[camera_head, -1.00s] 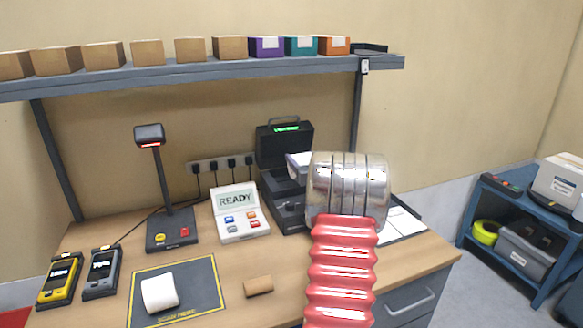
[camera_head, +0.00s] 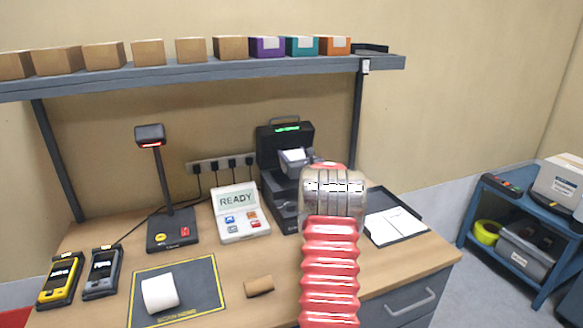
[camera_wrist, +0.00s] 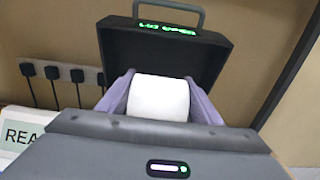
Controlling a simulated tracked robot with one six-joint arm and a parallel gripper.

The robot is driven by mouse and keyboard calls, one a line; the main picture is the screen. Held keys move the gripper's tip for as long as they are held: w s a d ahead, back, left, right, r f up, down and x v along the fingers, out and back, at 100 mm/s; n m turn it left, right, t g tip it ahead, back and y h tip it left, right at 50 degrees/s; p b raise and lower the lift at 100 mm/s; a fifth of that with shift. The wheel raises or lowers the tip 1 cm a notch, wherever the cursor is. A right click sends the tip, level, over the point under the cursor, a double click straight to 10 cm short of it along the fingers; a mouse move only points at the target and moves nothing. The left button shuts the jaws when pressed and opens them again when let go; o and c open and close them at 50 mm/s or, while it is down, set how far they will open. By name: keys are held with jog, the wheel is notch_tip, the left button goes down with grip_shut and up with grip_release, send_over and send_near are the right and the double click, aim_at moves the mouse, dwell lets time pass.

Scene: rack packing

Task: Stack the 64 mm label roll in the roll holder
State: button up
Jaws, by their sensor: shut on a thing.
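In the wrist view a white label roll (camera_wrist: 160,97) sits between the two lilac fingers of my gripper (camera_wrist: 160,88), which is shut on it. In the head view my gripper (camera_head: 294,158) is partly hidden by the arm and shows in front of the black label printer (camera_head: 284,136). The printer's lid (camera_wrist: 165,55) is raised, with green lettering on it. The roll is in front of the lid in the wrist view. The roll holder inside the printer is hidden by my gripper and arm, so I cannot tell whether the roll touches it.
Another white roll (camera_head: 160,293) lies on a dark mat (camera_head: 204,285). A brown cardboard tube (camera_head: 258,286), a READY panel (camera_head: 240,212), a scanner stand (camera_head: 170,230) and two handhelds stand on the desk. A shelf (camera_head: 200,74) with boxes spans above. A paper tray (camera_head: 395,226) lies right.

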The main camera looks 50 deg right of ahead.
notch_tip(320, 180, down, 4)
jog(key=shift+f, duration=0.1)
jog(key=shift+w+d+f, duration=0.1)
jog(key=shift+w+f, duration=0.1)
jog(key=shift+f, duration=0.1)
jog(key=shift+f, duration=0.1)
dwell(0.4)
jog(key=o, duration=1.4)
jog(key=shift+o, duration=0.2)
jog(key=shift+s, duration=0.15)
jog(key=shift+s, duration=0.2)
jog(key=v, duration=1.1)
jog(key=shift+s+a, duration=0.15)
jog(key=shift+a, duration=0.15)
